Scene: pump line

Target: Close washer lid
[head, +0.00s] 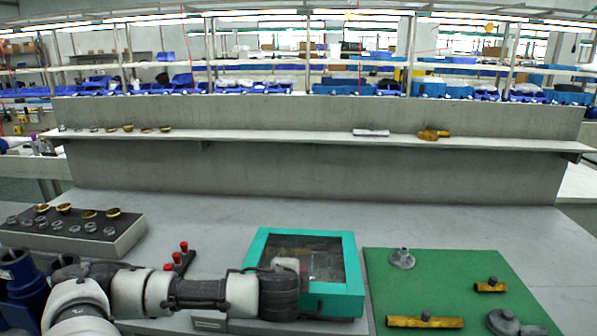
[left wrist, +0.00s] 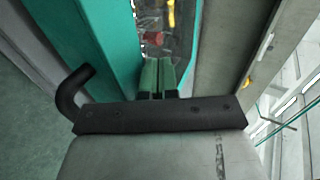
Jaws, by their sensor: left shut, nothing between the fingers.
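The washer (head: 335,300) is a teal box on the table, in the middle of the head view. Its lid (head: 350,262) is a teal frame around a clear window and appears to lie down over the box; I cannot tell whether it is fully seated. My left arm crosses in front of the washer, and its wrist covers the front left part of the lid. In the left wrist view my left gripper (left wrist: 158,78) is shut and empty, its fingers pointing over the window beside a teal frame bar (left wrist: 102,50). Contact is unclear. My right gripper is not in view.
A green mat (head: 400,285) with brass and grey pump parts lies right of the washer. A grey block (head: 120,242) with brass and metal parts stands at the left. Red-topped pieces (head: 183,247) stand near my arm. The table behind the washer is clear up to the shelf wall (head: 300,175).

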